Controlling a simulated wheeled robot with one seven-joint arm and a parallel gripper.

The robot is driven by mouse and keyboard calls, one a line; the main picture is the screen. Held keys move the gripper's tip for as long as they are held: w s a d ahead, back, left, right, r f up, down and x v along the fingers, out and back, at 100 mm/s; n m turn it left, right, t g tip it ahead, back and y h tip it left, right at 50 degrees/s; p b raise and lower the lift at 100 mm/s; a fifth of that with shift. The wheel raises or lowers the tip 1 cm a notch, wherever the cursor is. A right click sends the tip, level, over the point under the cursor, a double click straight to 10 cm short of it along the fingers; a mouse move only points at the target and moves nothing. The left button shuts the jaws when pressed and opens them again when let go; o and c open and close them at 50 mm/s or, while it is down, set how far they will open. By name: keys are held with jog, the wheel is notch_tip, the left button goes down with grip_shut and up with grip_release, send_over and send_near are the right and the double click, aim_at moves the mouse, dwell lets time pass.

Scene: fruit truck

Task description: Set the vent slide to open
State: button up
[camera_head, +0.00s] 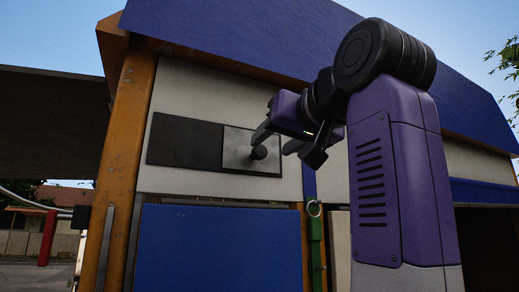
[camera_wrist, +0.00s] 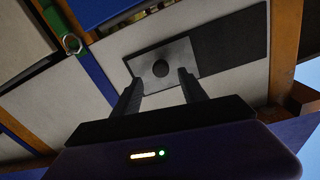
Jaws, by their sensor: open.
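The vent slide is a grey metal plate (camera_head: 238,145) with a round dark knob (camera_head: 259,153), set at the right end of a long black panel (camera_head: 185,141) on the truck's pale wall. The wrist view shows the plate (camera_wrist: 183,53) and knob (camera_wrist: 160,68) rotated, with the black panel (camera_wrist: 232,38) to their right. My gripper (camera_head: 272,146) is open and empty, close to the knob from the right in the head view. In the wrist view its fingertips (camera_wrist: 158,79) lie on either side of the knob. Whether they reach around it or touch it, I cannot tell.
A blue awning (camera_head: 230,35) overhangs the wall above. A blue panel (camera_head: 220,248) lies below the vent. An orange post (camera_head: 125,150) stands at the left. The wall around the vent is mostly flat.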

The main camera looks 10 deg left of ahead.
aim_at(261, 150)
jog(key=p+x, duration=0.1)
jog(key=x, duration=0.1)
jog(key=p+x, duration=0.1)
jog(key=x, duration=0.1)
jog(key=p+x, duration=0.1)
jog(key=x, duration=0.1)
jog(key=shift+a+r, duration=0.15)
jog(key=shift+r, duration=0.1)
jog(key=shift+x, duration=0.75)
jog(key=shift+f, duration=0.15)
grip_shut()
dwell(0.4)
